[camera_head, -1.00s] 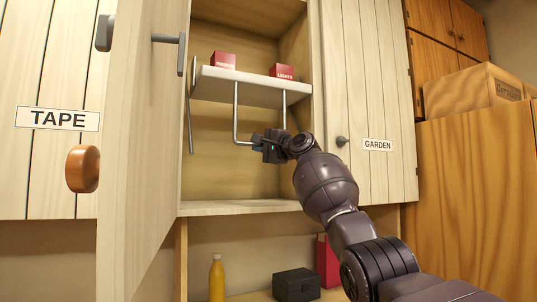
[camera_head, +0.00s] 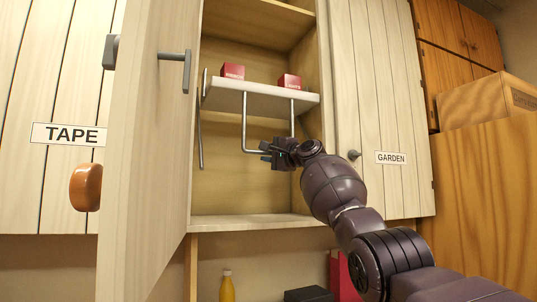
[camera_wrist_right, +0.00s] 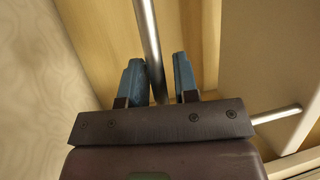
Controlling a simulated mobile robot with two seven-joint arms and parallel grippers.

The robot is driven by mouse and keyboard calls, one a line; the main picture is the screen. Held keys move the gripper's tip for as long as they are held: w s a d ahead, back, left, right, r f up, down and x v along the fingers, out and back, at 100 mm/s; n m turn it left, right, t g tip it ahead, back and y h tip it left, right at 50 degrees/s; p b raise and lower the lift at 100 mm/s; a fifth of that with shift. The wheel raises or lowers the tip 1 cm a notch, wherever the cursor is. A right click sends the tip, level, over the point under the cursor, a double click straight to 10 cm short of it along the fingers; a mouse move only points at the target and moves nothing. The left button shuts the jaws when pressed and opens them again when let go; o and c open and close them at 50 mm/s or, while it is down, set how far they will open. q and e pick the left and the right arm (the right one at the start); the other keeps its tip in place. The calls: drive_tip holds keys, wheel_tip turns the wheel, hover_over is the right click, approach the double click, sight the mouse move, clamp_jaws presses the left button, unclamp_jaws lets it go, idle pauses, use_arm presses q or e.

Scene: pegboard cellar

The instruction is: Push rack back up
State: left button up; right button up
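The pull-down rack is a white shelf (camera_head: 262,100) hanging in the open cupboard, with a metal U-shaped handle (camera_head: 244,125) below it. Two red boxes stand on it, one at the left (camera_head: 232,76) and one marked LIGHTS (camera_head: 290,82). My right gripper (camera_head: 268,152) is at the handle's lower bar. In the right wrist view the bar (camera_wrist_right: 147,35) passes between the two blue fingers (camera_wrist_right: 158,80). They stand apart, with a small gap beside the bar on the right. My left gripper is not in view.
The open cupboard door (camera_head: 150,150) stands close on the left. A TAPE door (camera_head: 45,180) and a GARDEN door (camera_head: 385,110) flank the cupboard. The cupboard floor (camera_head: 250,222) below the rack is clear. A yellow bottle (camera_head: 227,288) stands lower down.

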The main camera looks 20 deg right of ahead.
drive_tip(key=shift+o, duration=0.8)
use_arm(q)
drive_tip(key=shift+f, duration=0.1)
use_arm(e)
drive_tip(key=shift+b+v, duration=1)
drive_tip(key=shift+b, duration=0.15)
use_arm(q)
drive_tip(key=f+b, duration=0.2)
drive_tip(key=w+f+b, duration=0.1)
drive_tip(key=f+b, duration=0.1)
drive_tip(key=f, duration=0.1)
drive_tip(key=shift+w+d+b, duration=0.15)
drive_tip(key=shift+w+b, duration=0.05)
drive_tip(key=shift+b, duration=0.1)
use_arm(e)
drive_tip(key=v, duration=0.8)
drive_tip(key=shift+s+d, duration=0.25)
drive_tip(key=shift+s, duration=0.05)
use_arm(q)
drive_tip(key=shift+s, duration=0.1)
use_arm(e)
drive_tip(key=shift+f, duration=0.1)
